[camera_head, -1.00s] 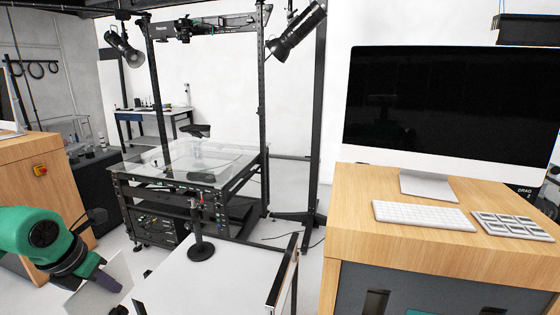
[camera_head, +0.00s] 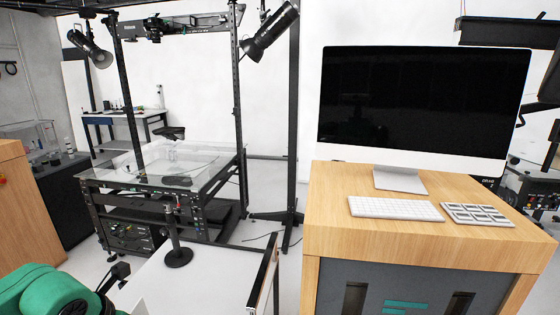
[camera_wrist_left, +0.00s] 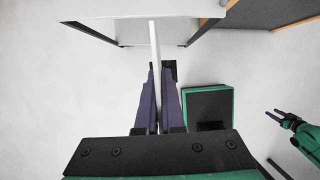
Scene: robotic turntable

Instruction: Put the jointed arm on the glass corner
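A black stand with a round base (camera_head: 178,258) and a thin upright post stands on the white table; it is probably the jointed arm. The glass top (camera_head: 128,182) lies on the black frame behind it, and the stand is apart from it. My left gripper (camera_wrist_left: 157,70) has purple fingers on either side of a thin white strip (camera_wrist_left: 155,40); I cannot tell whether they clamp it. In the head view only part of my green left arm shows at bottom left. My right gripper (camera_wrist_left: 274,118) shows in the left wrist view, its fingers apart and empty.
The white table (camera_head: 215,285) has a raised black-topped edge (camera_head: 263,268) at its right. A wooden desk (camera_head: 420,240) with a monitor (camera_head: 425,105) and keyboard (camera_head: 395,208) stands at right. A tall frame with lamps rises around the glass. A green-edged black box (camera_wrist_left: 208,105) lies below.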

